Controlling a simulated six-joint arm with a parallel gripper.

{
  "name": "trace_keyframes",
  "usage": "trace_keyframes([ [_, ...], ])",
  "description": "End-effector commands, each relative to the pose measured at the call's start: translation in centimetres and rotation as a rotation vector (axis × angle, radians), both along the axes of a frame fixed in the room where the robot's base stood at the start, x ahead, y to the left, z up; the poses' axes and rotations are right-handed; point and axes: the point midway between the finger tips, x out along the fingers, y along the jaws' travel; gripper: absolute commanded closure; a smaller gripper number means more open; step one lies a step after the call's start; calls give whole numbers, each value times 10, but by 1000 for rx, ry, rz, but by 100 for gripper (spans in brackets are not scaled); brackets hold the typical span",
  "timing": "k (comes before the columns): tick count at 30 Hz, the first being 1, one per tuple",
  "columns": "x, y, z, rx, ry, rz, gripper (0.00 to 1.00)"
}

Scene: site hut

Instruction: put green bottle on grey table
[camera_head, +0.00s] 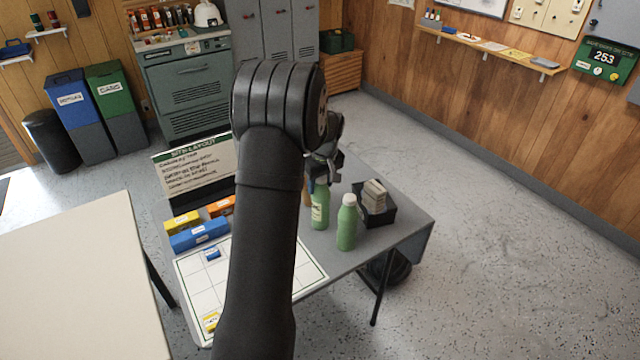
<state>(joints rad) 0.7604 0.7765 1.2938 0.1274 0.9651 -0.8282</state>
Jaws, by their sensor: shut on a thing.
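A green bottle (320,209) with a pale label stands upright under my gripper (321,181). My gripper is shut on its upper part, which is partly hidden by the fingers. The bottle is over the grey table (393,239); I cannot tell whether its base touches the top. A second green bottle (347,227) with a whitish cap stands on the grey table just to the right, apart from my gripper. My arm hides the middle of the table.
On the grey table are a black tray of cards (377,218), a blue box (199,235), a yellow box (183,223), an orange box (221,207), a white grid sheet (200,290) and a sign board (195,168). A cream table (70,275) stands left. Floor at right is clear.

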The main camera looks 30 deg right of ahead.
Motion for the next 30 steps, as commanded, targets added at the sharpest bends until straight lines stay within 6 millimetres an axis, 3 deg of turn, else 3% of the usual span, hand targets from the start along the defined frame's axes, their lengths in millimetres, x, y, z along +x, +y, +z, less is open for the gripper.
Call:
trace_keyframes([
  [10,0,0,-5,1,0,0,86],
  [11,0,0,-6,1,0,0,51],
  [14,0,0,-5,0,0,0,31],
  [23,0,0,-4,0,-1,0,31],
  [30,-4,-1,27,-4,-4,-1,31],
])
